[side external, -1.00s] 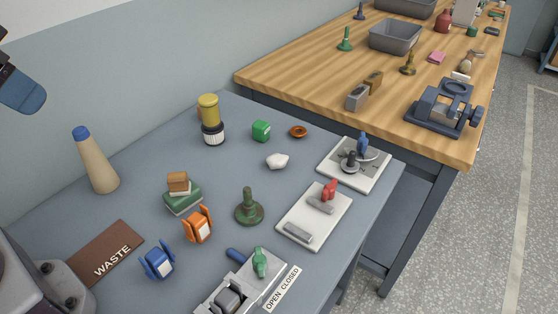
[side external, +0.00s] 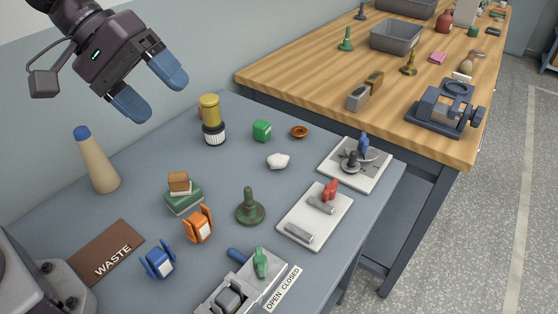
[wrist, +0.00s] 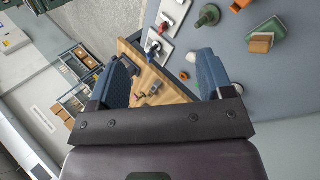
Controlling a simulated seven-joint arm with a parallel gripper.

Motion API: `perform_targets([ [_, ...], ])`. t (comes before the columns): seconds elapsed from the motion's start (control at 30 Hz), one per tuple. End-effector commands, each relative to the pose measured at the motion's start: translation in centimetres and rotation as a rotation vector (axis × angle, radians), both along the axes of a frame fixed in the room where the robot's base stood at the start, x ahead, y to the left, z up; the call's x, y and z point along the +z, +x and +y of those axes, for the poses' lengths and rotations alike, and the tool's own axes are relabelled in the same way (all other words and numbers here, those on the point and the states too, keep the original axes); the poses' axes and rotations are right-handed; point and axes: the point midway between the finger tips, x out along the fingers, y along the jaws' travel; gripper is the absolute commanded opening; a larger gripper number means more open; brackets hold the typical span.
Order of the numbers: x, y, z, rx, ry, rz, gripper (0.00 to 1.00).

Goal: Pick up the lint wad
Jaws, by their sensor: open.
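The lint wad (side external: 278,161) is a small white lump lying on the grey-blue table, between the green cube and the grey-white plates. It also shows as a small pale spot in the wrist view (wrist: 191,57), near the right finger. My gripper (side external: 149,88) is at the upper left in the side view, high above the table and well away from the wad. Its two blue fingers are apart with nothing between them. Both fingers also show in the wrist view (wrist: 163,65).
Near the wad stand a yellow-topped bottle (side external: 210,118), a green cube (side external: 262,131), an orange ring (side external: 299,132) and a green knobbed piece (side external: 249,207). A tall beige cone (side external: 97,165) stands below my gripper in the side view. A brown WASTE mat (side external: 107,254) lies front left.

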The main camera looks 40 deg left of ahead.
Motion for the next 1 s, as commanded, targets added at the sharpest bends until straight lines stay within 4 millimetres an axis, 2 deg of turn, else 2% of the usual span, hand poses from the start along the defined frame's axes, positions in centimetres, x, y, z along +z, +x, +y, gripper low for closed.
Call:
perform_targets([
  [0.1, -2.4, 4.2, -1.4, 0.148, -0.201, 0.118, 0.73],
  [0.27, -6.2, 9.8, -2.3, 0.383, -0.463, 0.265, 0.73],
  [0.37, -9.4, 13.1, -2.1, 0.553, -0.618, 0.355, 0.73],
  [0.5, -15.0, 17.0, -0.9, 0.818, -0.819, 0.474, 0.73],
  [0.6, -19.4, 18.9, 0.5, 1.010, -0.939, 0.548, 0.73],
  [0.7, -23.4, 19.8, 1.8, 1.176, -1.031, 0.603, 0.73],
  [0.8, -26.2, 20.2, 2.8, 1.295, -1.089, 0.637, 0.73],
  [0.9, -27.8, 20.3, 3.3, 1.362, -1.119, 0.653, 0.73],
  [1.0, -28.5, 20.7, 3.2, 1.383, -1.131, 0.658, 0.73],
])
